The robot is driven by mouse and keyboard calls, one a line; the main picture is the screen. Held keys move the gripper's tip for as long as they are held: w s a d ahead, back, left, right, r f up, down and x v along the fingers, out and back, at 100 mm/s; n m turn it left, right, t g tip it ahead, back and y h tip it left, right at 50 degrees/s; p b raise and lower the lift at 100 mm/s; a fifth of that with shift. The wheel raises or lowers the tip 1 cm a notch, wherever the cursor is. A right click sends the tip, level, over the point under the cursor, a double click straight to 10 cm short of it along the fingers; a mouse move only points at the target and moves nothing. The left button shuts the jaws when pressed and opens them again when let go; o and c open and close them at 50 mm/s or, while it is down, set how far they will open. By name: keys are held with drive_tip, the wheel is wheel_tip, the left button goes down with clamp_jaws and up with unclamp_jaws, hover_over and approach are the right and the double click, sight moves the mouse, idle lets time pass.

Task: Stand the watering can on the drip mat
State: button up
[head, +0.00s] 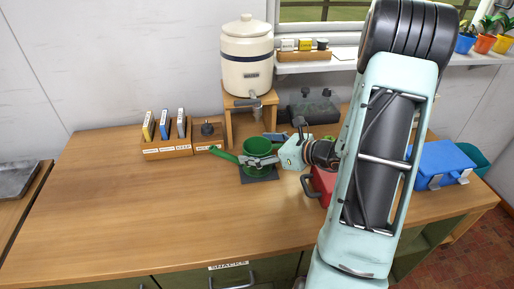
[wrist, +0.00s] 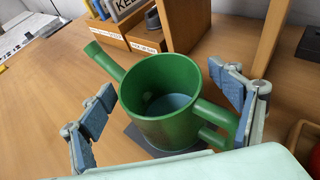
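The green watering can (head: 257,148) stands upright on the dark drip mat (head: 262,178) in front of the wooden stand. In the wrist view the can (wrist: 165,120) shows its open top, a bluish surface inside, its spout to the upper left and its handle to the lower right. The dark mat (wrist: 140,138) shows under its base. My gripper (wrist: 168,95) is open around the can, one finger left of the body and the other right by the handle. The left finger looks apart from the can; whether the right finger touches the handle is unclear.
A cream water dispenser (head: 247,55) stands on the wooden stand (head: 232,125) behind the can. Labelled wooden boxes (head: 167,152) are at the back left. The left worktop is clear.

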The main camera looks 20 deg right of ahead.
drive_tip(key=shift+r, duration=0.1)
drive_tip(key=shift+r+p, duration=0.2)
drive_tip(key=shift+p, duration=0.1)
drive_tip(key=v, duration=1.2)
drive_tip(key=shift+f+b, duration=0.2)
drive_tip(key=shift+b, duration=0.2)
drive_tip(key=shift+d, duration=0.1)
